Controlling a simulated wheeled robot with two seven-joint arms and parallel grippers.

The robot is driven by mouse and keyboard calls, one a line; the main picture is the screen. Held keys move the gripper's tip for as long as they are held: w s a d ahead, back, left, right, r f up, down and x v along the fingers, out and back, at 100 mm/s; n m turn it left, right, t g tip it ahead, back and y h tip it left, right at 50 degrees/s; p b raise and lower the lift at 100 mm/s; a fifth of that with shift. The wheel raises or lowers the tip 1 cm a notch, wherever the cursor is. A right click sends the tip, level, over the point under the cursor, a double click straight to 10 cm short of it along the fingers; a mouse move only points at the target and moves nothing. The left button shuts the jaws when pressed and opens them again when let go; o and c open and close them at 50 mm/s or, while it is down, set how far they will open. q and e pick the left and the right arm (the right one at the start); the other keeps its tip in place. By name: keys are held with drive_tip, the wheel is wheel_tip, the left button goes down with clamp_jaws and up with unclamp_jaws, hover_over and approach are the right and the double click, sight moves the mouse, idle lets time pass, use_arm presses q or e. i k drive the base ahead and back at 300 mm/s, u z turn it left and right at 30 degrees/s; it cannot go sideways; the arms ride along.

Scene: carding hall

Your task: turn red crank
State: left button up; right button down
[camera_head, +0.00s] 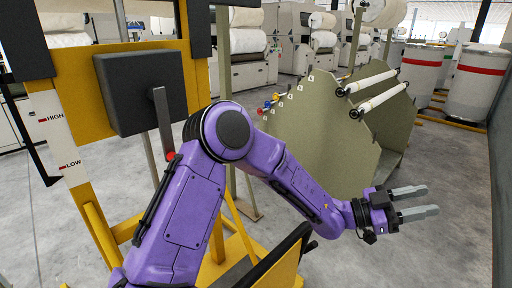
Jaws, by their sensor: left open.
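A dark square box (141,86) is mounted on a yellow frame at the left. A grey crank arm (162,117) hangs down on its front, with a small red knob (170,155) at the lower end, close beside my purple arm. My left gripper (431,200) is at the right, open and empty, its two grey fingers pointing right. It is far from the crank and touches nothing. My right gripper is not in view.
A white gauge strip (59,140) marked HIGH and LOW is on the yellow frame (100,175). A greenish panelled machine (315,135) with white rollers stands behind my arm. Grey floor is clear at the lower right.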

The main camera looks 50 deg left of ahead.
sight(158, 94)
drive_tip(key=u, duration=0.05)
drive_tip(key=i, duration=3.05)
drive_tip(key=u, duration=4.6)
drive_tip(key=i, duration=0.55)
drive_tip(key=u, duration=0.05)
